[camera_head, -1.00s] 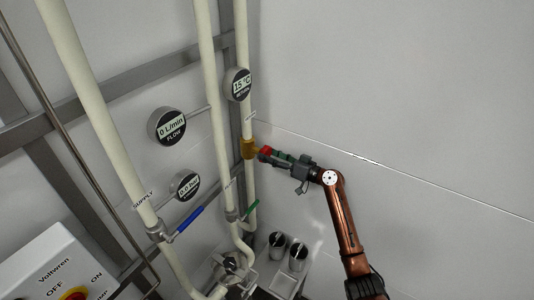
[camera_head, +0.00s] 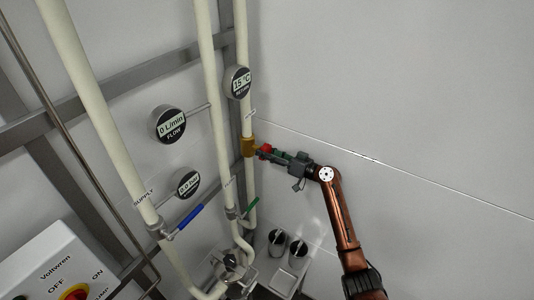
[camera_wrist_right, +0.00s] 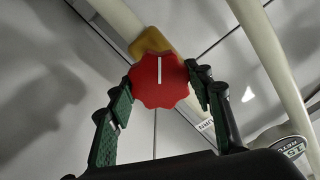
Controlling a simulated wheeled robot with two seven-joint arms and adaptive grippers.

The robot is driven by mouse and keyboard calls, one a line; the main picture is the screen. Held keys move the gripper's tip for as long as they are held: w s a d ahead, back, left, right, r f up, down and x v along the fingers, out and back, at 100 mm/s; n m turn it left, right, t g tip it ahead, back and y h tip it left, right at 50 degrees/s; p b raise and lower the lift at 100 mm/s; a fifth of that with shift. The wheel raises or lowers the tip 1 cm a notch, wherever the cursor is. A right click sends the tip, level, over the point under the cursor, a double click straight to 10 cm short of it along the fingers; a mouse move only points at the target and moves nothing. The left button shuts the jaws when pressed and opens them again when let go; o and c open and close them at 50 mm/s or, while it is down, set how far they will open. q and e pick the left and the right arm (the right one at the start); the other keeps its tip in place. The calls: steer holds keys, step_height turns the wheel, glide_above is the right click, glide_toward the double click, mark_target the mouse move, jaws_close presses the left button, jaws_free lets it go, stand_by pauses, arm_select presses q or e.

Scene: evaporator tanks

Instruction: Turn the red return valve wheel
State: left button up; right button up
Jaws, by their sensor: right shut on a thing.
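The red return valve wheel (camera_head: 265,149) sits on a brass valve body (camera_head: 249,147) on the return pipe. In the right wrist view the wheel (camera_wrist_right: 159,80) is scalloped, with a white line pointing straight up, and the brass body (camera_wrist_right: 158,42) shows behind it. My right gripper (camera_head: 270,154) reaches the wheel from the right. In the right wrist view its green-padded fingers (camera_wrist_right: 160,84) stand on both sides of the wheel, shut on its rim. My left gripper is not in view.
Round gauges for flow (camera_head: 168,125), pressure (camera_head: 187,184) and return temperature (camera_head: 238,83) stand near the pipes. A blue lever (camera_head: 190,218) and a green lever (camera_head: 252,208) are below. A switch box (camera_head: 60,268) is at lower left. The right wall is bare.

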steer(key=shift+m, duration=2.5)
steer(key=o, duration=1.1)
steer(key=shift+o, duration=0.2)
steer(key=v, duration=1.2)
steer(key=shift+f, duration=0.15)
